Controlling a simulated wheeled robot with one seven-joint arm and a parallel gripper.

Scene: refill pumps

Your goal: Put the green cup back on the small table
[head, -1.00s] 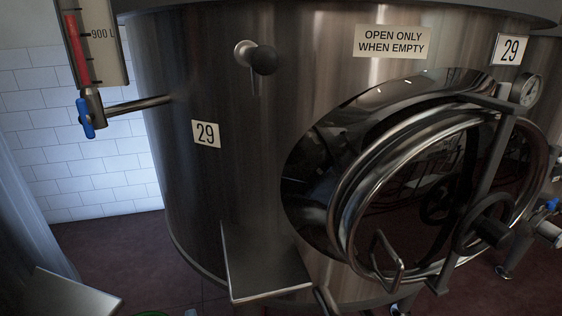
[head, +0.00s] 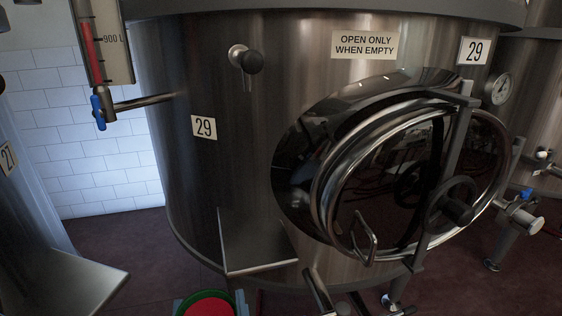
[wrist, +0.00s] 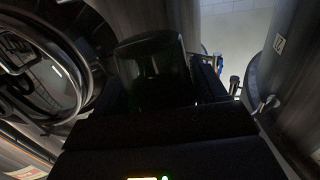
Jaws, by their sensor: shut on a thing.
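The cup is off the floor, in front of tank 29. I cannot make out a small table for certain in either view.
Steel tank 29 (head: 190,70) fills the middle, with a round hatch (head: 340,190) and projecting handles. A steel plate (head: 258,255) juts from its front. Another plate (head: 75,280) is at the lower left. A sight gauge with a blue valve (head: 97,108) sticks out at the left.

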